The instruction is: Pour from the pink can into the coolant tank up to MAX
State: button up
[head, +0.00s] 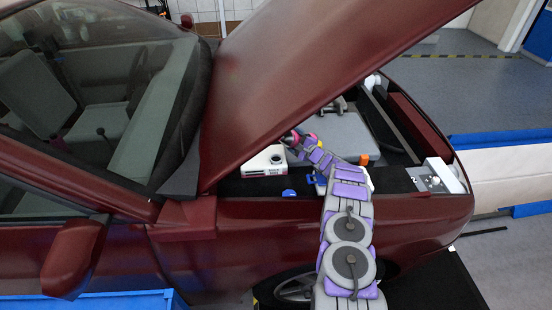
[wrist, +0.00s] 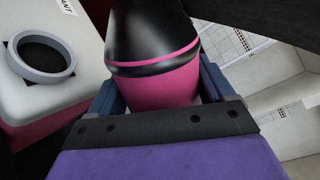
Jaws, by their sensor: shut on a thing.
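The pink can (wrist: 152,90), with a black upper part and a pink band, is between the two jaws of my gripper (wrist: 160,88) in the wrist view. My gripper is shut on it. The coolant tank (wrist: 48,105) is at the left of that view, white above and pink below, with an open round grey filler neck (wrist: 41,56). The can is beside the neck, to its right. In the head view the tank (head: 264,160) sits in the engine bay, and my gripper (head: 298,138) is just behind its right side, under the hood. The can is mostly hidden there. The liquid level cannot be read.
The raised dark red hood (head: 310,75) slopes over the bay close above my gripper. A grey engine cover (head: 345,133) lies to the right. Small blue caps (head: 288,193) are near the front edge.

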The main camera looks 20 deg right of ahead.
jog(key=shift+a, duration=0.35)
jog(key=shift+d+r+n, duration=0.1)
jog(key=shift+d+n, duration=0.05)
jog(key=shift+n, duration=0.55)
dwell(0.7)
dwell(0.3)
jog(key=shift+f+n, duration=0.2)
jog(key=shift+n, duration=0.1)
jog(key=shift+f, duration=0.1)
dwell(0.6)
jog(key=shift+d+f+n, duration=0.1)
jog(key=shift+f+n, duration=0.05)
jog(key=shift+n, duration=0.15)
dwell(0.9)
